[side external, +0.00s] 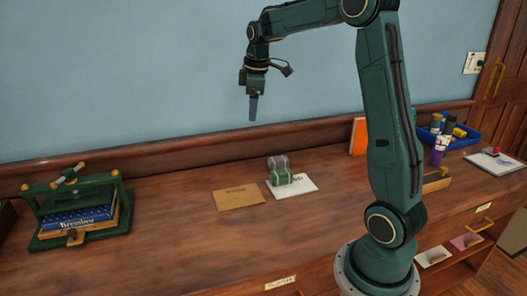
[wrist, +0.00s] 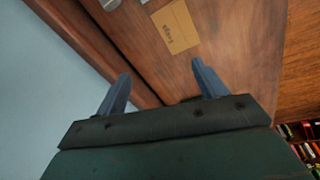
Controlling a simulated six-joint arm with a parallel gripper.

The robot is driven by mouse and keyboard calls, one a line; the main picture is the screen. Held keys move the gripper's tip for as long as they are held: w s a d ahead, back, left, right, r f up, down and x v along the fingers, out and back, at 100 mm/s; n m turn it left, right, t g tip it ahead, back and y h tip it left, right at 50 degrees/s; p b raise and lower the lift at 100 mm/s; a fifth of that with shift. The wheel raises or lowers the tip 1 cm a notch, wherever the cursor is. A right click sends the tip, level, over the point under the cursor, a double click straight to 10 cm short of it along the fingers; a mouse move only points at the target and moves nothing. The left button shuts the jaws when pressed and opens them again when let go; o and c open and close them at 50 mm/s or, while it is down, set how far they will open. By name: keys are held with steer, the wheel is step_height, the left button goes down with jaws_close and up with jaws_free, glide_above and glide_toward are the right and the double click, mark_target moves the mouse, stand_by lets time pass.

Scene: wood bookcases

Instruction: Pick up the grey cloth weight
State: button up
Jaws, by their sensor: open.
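A brown card (side external: 239,195) lies left of the weight. A green press (side external: 82,212) holding books stands at far left. The wall rises behind. The wood left of the brown card is clear.

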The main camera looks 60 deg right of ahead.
steer(key=w+d+f+n+g, duration=0.1)
steer(key=w+d+f+n, duration=0.1)
steer(key=d+f, duration=0.75)
steer(key=n+y, duration=0.1)
glide_toward(278, 159)
steer(key=shift+g, duration=0.4)
steer(key=shift+w+d+f, duration=0.1)
steer(key=shift+w+f, duration=0.1)
steer(key=shift+f, duration=1.15)
steer(key=shift+w+f, duration=0.2)
steer(key=shift+f, duration=1.15)
steer(key=shift+f, duration=0.1)
steer(key=shift+f, duration=2.5)
steer(key=shift+c, duration=0.2)
steer(key=shift+r, duration=0.1)
steer(key=c, duration=1.4)
